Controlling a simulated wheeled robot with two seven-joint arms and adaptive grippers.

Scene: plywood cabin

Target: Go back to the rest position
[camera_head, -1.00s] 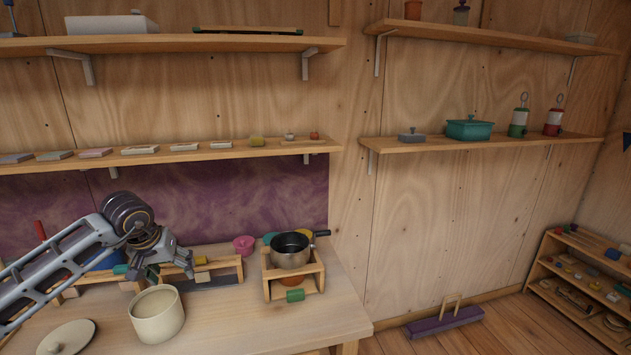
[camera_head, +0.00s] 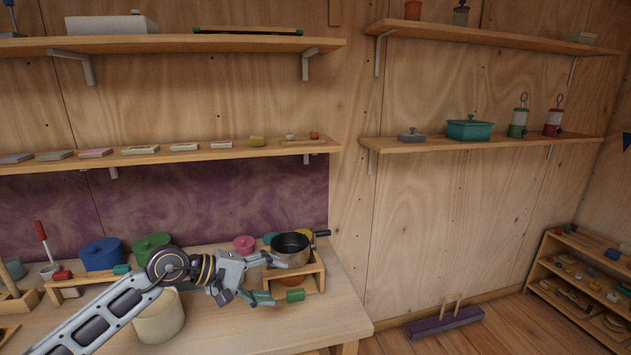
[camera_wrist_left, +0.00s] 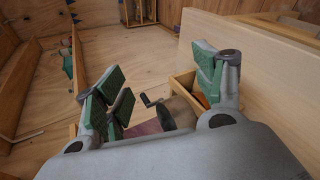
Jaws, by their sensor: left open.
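My left gripper (camera_head: 268,281) is open and empty in the head view. It is over the table, just left of and in front of the small wooden stand that holds the dark saucepan (camera_head: 290,246). In the left wrist view the gripper (camera_wrist_left: 165,85) shows green finger pads spread wide apart with nothing between them. The saucepan and its handle (camera_wrist_left: 152,101) show beyond the fingers there, partly hidden by the wrist. My left forearm crosses the front of the table and covers part of a cream pot (camera_head: 160,318). My right gripper is in neither view.
The wooden table (camera_head: 300,325) is bare at its front right. A blue pot (camera_head: 102,254), a green pot (camera_head: 150,244) and a pink pot (camera_head: 244,244) stand at the back. Shelves (camera_head: 180,155) line the wall above. A purple block with a handle (camera_head: 444,321) lies on the floor.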

